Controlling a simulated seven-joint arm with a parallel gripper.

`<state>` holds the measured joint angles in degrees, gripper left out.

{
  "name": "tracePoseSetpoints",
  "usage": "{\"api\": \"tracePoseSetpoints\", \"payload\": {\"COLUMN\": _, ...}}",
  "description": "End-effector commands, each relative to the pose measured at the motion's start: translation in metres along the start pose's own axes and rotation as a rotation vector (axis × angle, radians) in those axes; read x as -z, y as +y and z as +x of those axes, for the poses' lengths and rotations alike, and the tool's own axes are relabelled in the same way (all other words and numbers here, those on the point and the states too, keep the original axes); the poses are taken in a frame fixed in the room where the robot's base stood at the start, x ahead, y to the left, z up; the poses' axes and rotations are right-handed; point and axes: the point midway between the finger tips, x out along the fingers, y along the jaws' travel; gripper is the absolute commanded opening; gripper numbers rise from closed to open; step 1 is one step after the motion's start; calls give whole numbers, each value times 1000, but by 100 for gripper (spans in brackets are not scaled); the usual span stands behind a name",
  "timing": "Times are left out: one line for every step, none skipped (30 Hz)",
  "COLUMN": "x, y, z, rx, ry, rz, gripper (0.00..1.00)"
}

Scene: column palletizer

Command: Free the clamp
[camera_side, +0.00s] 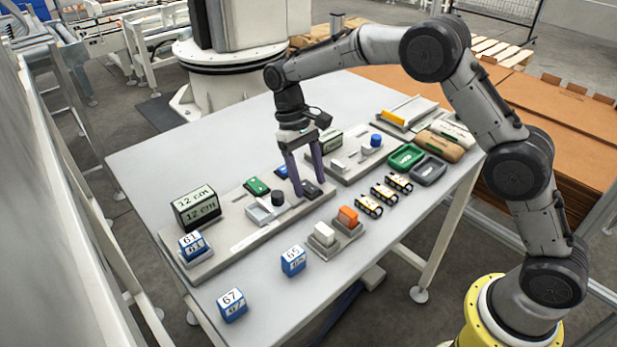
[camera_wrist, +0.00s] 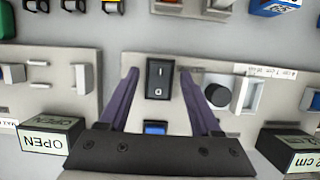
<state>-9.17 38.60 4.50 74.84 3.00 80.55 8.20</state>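My gripper (camera_side: 312,190) points down over the near control panel (camera_side: 235,240), with its two fingers apart. In the wrist view the fingers stand on either side of a black rocker switch (camera_wrist: 159,79) marked I and O; contact is unclear. A blue button (camera_wrist: 155,128) lies between the finger bases. The black knob (camera_wrist: 217,96) and a white slider (camera_wrist: 247,95) sit right of the fingers. A second panel (camera_wrist: 20,103) on the left has a display box (camera_wrist: 48,138) reading OPEN and pale upright blocks (camera_wrist: 82,78). I cannot tell which part is the clamp.
A display box (camera_side: 197,208) reads 12 cm. Blue-white numbered cubes (camera_side: 232,305) stand at the front and left. A tray with white and orange blocks (camera_side: 347,216), small yellow-black pieces (camera_side: 384,193) and green and dark trays (camera_side: 406,156) lie right of the panels. The table's far left is clear.

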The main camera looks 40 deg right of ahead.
Motion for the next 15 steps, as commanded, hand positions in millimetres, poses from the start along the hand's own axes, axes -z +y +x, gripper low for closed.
{"api": "tracePoseSetpoints", "payload": {"x": 0, "y": 0, "z": 0, "rx": 0, "ry": -1, "rz": 0, "gripper": 65}}
{"api": "tracePoseSetpoints", "payload": {"x": 0, "y": 0, "z": 0, "rx": 0, "ry": -1, "rz": 0, "gripper": 65}}
{"api": "tracePoseSetpoints", "payload": {"x": 0, "y": 0, "z": 0, "rx": 0, "ry": -1, "rz": 0, "gripper": 65}}
{"api": "tracePoseSetpoints", "payload": {"x": 0, "y": 0, "z": 0, "rx": 0, "ry": -1, "rz": 0, "gripper": 65}}
{"api": "tracePoseSetpoints", "payload": {"x": 0, "y": 0, "z": 0, "rx": 0, "ry": -1, "rz": 0, "gripper": 65}}
{"api": "tracePoseSetpoints", "payload": {"x": 0, "y": 0, "z": -1, "rx": 0, "ry": -1, "rz": 0, "gripper": 65}}
{"api": "tracePoseSetpoints", "payload": {"x": 0, "y": 0, "z": -3, "rx": 0, "ry": 0, "rz": 0, "gripper": 65}}
{"api": "tracePoseSetpoints", "payload": {"x": 0, "y": 0, "z": -5, "rx": 0, "ry": 0, "rz": 0, "gripper": 65}}
{"api": "tracePoseSetpoints", "payload": {"x": 1, "y": 0, "z": -9, "rx": 0, "ry": 1, "rz": 0, "gripper": 65}}
{"api": "tracePoseSetpoints", "payload": {"x": 1, "y": 0, "z": -13, "rx": 0, "ry": 2, "rz": 0, "gripper": 65}}
{"api": "tracePoseSetpoints", "payload": {"x": 1, "y": 0, "z": -18, "rx": 0, "ry": 2, "rz": 0, "gripper": 65}}
{"api": "tracePoseSetpoints", "payload": {"x": 1, "y": 0, "z": -24, "rx": 0, "ry": 3, "rz": 0, "gripper": 65}}
{"api": "tracePoseSetpoints", "payload": {"x": 1, "y": 0, "z": -30, "rx": 0, "ry": 2, "rz": 0, "gripper": 65}}
{"api": "tracePoseSetpoints", "payload": {"x": 1, "y": 0, "z": -36, "rx": 0, "ry": 3, "rz": 0, "gripper": 65}}
{"api": "tracePoseSetpoints", "payload": {"x": 2, "y": 0, "z": -45, "rx": 1, "ry": 4, "rz": 0, "gripper": 65}}
